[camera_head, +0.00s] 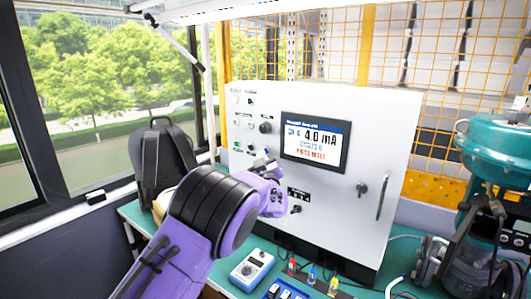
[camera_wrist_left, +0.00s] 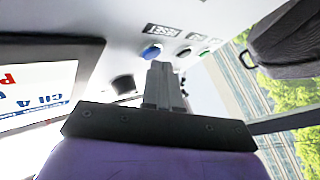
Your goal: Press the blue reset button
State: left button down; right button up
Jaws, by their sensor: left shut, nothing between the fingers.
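The blue reset button (camera_wrist_left: 151,53) shows in the left wrist view, on the white panel under the label RESET. My left gripper (camera_wrist_left: 160,66) is shut and empty, with its fingertips close to the button and a little to its right in that view. I cannot tell whether they touch it. In the head view the left gripper (camera_head: 264,165) is in front of the lower left part of the control cabinet (camera_head: 385,130), and I cannot make out the blue button there. My right gripper is not in view.
A dark knob (camera_wrist_left: 124,84) is near the fingers. The cabinet's screen (camera_head: 314,142) reads 4.0 mA. A blue-grey handheld device (camera_head: 252,266) lies on the bench in front.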

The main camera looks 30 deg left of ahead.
pick_arm(q)
jog(key=shift+w, duration=0.3)
jog(key=shift+s, duration=0.1)
dwell(0.4)
jog(key=shift+s, duration=0.7)
jog(key=s, duration=0.5)
jog(key=shift+a, duration=0.25)
dwell(0.5)
